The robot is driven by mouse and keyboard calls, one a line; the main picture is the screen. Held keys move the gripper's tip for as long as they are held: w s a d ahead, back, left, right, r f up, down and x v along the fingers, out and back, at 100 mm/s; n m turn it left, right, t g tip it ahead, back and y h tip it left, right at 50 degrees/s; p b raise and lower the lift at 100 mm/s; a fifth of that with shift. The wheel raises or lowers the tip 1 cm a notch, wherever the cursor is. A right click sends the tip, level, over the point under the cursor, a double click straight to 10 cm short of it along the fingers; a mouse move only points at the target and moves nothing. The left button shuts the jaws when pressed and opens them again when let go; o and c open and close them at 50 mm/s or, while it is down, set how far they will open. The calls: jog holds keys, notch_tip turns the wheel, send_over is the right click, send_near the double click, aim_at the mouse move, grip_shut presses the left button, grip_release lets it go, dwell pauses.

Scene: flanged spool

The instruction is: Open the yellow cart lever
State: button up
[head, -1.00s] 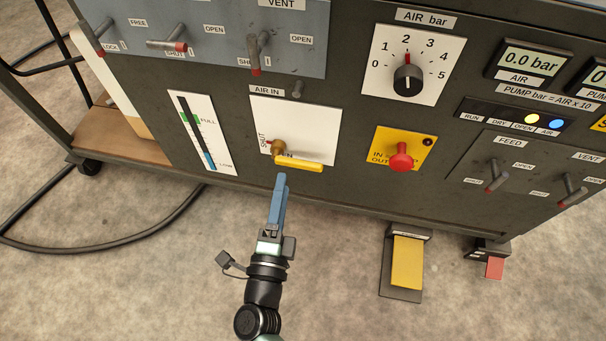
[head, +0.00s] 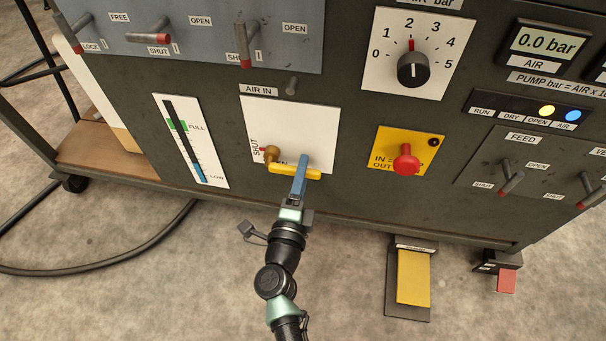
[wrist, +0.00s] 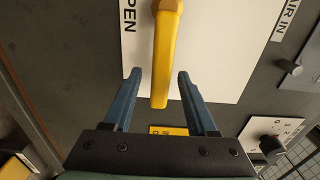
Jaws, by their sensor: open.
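The yellow lever (head: 293,172) sits on the white AIR IN plate (head: 310,130) of the dark cart panel. It points right from a brass pivot (head: 271,154), along the plate's lower edge by a partly covered label. A SHUT label stands left of the pivot. My gripper (head: 301,165) is at the lever's right part in the head view. In the wrist view the lever (wrist: 163,60) reaches down between the two blue fingers of my open gripper (wrist: 156,85), with a gap on each side. I cannot tell the depth of the fingers along it.
A yellow plate with a red knob (head: 406,163) is to the right. A level gauge (head: 190,140) is to the left. A dial (head: 413,68) and small levers are above and right. A yellow pedal (head: 413,277) is on the floor, which is otherwise mostly clear.

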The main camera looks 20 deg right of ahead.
jog(key=shift+w+d, duration=0.25)
jog(key=shift+w, duration=0.05)
grip_shut()
dwell(1.3)
